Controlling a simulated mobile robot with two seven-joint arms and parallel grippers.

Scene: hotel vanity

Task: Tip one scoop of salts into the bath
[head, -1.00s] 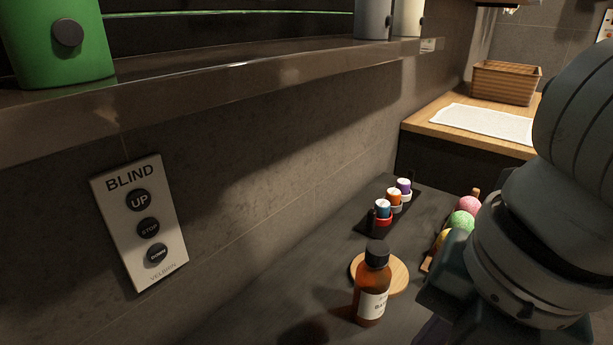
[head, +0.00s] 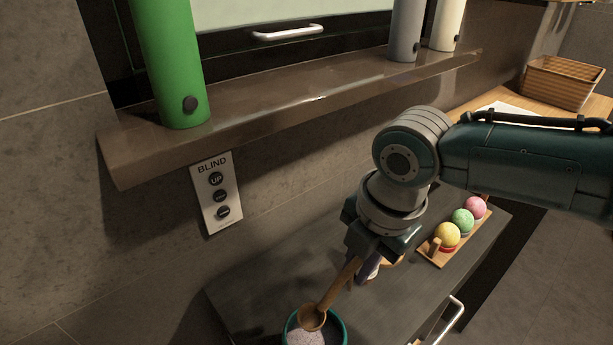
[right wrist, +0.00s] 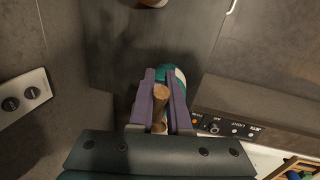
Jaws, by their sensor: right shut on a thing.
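My right gripper (head: 362,268) is shut on the handle of a wooden scoop (head: 341,283). The scoop slants down to the left, and its round bowl end overlaps the rim of a teal pot (head: 343,322) in the head view. Pale grainy salts (head: 304,337) show inside the pot, which the bottom edge of the picture cuts off. I cannot tell if the scoop touches the salts or holds any. In the right wrist view the scoop handle (right wrist: 160,97) stands between the purple finger pads, with the teal pot (right wrist: 180,74) partly hidden behind. The bath is not identifiable. My left gripper is out of view.
A wooden rack (head: 436,254) with yellow, green and pink balls stands on the dark counter (head: 265,292). A shelf ledge (head: 265,108) with a green cylinder (head: 172,65) runs above. A blind switch panel (head: 216,196) is on the wall. A wicker basket (head: 562,82) is at the back right.

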